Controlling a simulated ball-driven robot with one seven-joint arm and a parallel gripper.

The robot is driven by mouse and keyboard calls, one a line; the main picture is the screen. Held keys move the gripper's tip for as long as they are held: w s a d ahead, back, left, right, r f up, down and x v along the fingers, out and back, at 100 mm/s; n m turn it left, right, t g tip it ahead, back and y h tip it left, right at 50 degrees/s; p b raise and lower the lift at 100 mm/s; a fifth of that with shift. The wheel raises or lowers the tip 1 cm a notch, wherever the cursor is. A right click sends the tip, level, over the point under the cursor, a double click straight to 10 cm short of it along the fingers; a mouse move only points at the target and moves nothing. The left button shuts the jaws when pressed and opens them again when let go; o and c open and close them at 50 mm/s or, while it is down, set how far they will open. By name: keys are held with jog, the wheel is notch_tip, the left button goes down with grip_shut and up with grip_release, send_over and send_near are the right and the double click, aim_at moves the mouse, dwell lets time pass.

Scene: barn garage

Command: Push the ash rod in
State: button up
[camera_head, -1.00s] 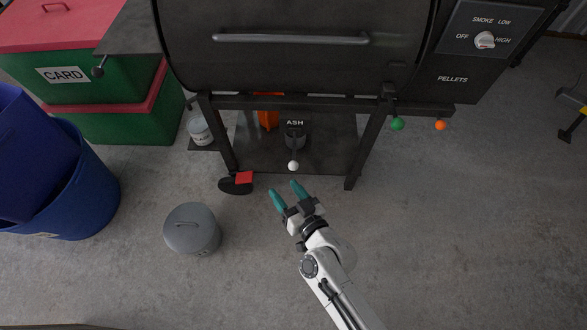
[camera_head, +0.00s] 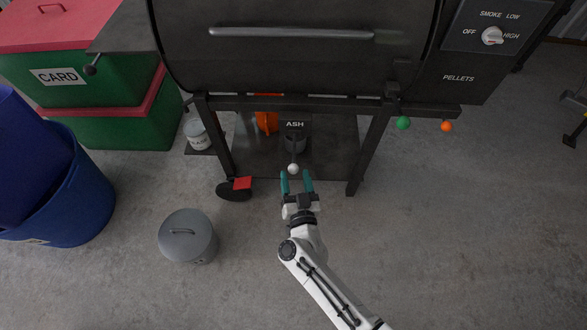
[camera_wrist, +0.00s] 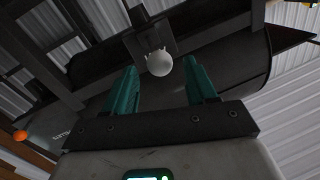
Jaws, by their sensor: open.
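The ash rod ends in a white ball knob (camera_head: 293,169) below the ASH label (camera_head: 295,124) on the underside of the grill. The rod sticks out toward me. My gripper (camera_head: 297,179) is open, its two teal fingers pointing at the knob. In the wrist view the white knob (camera_wrist: 159,63) shows just beyond and between the fingertips of my gripper (camera_wrist: 160,82). I cannot tell whether the fingers touch it. The rod behind the knob is mostly hidden in the wrist view.
The grill's dark legs (camera_head: 368,150) stand either side of the rod, above a low shelf. Green (camera_head: 403,123) and orange (camera_head: 447,126) knobs hang right.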

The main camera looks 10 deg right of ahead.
aim_at(295, 173)
jog(key=shift+w+d+b, duration=0.15)
jog(key=shift+w+b, duration=0.15)
jog(key=shift+w, duration=1.6)
jog(key=shift+c, duration=0.3)
grip_shut()
